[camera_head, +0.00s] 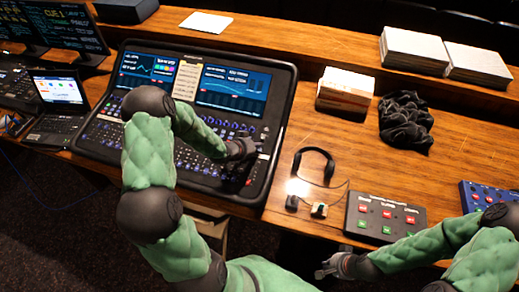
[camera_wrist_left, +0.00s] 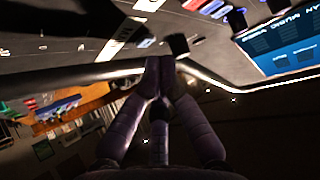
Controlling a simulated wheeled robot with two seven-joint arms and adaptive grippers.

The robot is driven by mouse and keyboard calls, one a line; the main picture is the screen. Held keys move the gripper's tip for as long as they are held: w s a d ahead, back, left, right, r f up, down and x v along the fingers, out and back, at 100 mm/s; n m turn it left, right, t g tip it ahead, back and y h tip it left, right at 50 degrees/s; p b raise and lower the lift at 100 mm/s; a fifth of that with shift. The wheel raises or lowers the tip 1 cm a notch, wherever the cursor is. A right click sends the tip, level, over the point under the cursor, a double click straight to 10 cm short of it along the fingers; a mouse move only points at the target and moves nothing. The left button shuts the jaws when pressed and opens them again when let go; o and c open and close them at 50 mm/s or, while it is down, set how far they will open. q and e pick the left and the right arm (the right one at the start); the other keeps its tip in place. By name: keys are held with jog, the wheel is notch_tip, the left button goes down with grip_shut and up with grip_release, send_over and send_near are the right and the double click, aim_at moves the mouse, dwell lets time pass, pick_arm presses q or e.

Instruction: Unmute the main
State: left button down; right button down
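The mixing desk (camera_head: 272,130) is a large black console with two lit screens and rows of small buttons and faders. My left gripper (camera_head: 250,145) is over its right side, near the right edge. In the left wrist view, the three dark fingers of my left gripper (camera_wrist_left: 160,70) come together at their tips, with nothing visible between them. The tips are close to a black fader cap (camera_wrist_left: 178,45) on the desk; I cannot tell whether they touch. The main's mute button is too small to pick out. My right gripper (camera_head: 325,269) hangs low, in front of the table edge.
Headphones (camera_head: 314,154), a box with red and green buttons (camera_head: 384,218) and a blue box (camera_head: 487,195) lie right of the desk. Stacked books (camera_head: 345,90) and a black cloth (camera_head: 405,120) are behind. A laptop (camera_head: 57,100) stands left. Bare wood (camera_head: 465,145) shows at right.

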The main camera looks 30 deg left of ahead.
pick_arm(q)
jog(key=shift+s+r+p, duration=0.15)
jog(key=shift+r+p, duration=0.75)
jog(key=shift+r, duration=0.4)
jog(key=shift+s+r+p, duration=0.1)
jog(key=shift+r+p, duration=0.8)
jog(key=shift+r, duration=0.35)
jog(key=shift+d, duration=0.1)
jog(key=shift+f, duration=0.1)
